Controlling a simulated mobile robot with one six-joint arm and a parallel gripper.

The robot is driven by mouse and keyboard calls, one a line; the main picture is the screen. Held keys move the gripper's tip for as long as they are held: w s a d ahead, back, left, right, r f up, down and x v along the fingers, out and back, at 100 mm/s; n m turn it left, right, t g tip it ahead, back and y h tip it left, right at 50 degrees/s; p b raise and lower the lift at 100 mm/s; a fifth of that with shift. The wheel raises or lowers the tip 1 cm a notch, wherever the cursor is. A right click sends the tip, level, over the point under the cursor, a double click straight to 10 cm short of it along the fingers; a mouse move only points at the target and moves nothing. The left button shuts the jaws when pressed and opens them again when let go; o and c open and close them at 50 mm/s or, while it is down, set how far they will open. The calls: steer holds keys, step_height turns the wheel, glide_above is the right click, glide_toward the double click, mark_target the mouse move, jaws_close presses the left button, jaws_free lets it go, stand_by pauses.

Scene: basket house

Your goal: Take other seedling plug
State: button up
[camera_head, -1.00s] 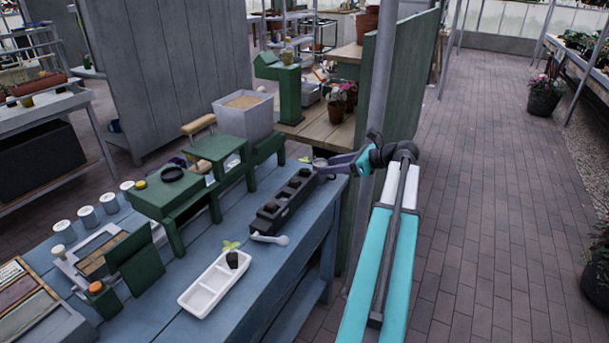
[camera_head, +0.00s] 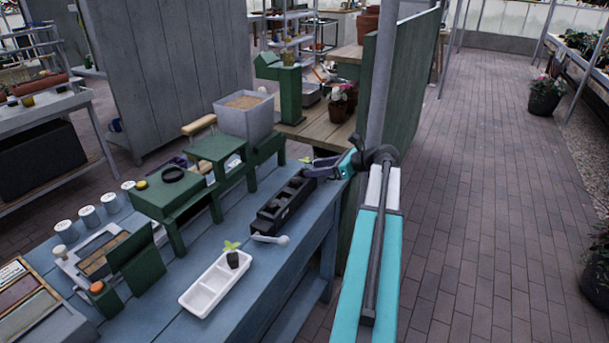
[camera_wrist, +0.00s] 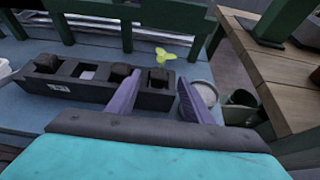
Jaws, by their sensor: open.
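A black plug tray (camera_head: 273,222) lies on the blue bench, with a row of cells. In the wrist view the tray (camera_wrist: 85,88) shows dark plugs in some cells and one pale, seemingly empty cell. A seedling plug (camera_wrist: 158,75) with yellow-green leaves (camera_wrist: 165,55) sits in the end cell; its leaves show in the head view (camera_head: 305,160). My gripper (camera_wrist: 157,85) is open, its fingers on either side of this end plug; contact cannot be told. Another seedling plug (camera_head: 233,259) stands in the white sectioned tray (camera_head: 204,296).
A white spoon-like tool (camera_head: 270,239) lies between the trays. Green stands (camera_head: 160,195) line the bench behind them. A post (camera_head: 378,80) and green panel stand close to my arm.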

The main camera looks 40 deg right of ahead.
steer(key=shift+x, duration=1.6)
steer(key=shift+a, duration=0.1)
steer(key=c, duration=1.1)
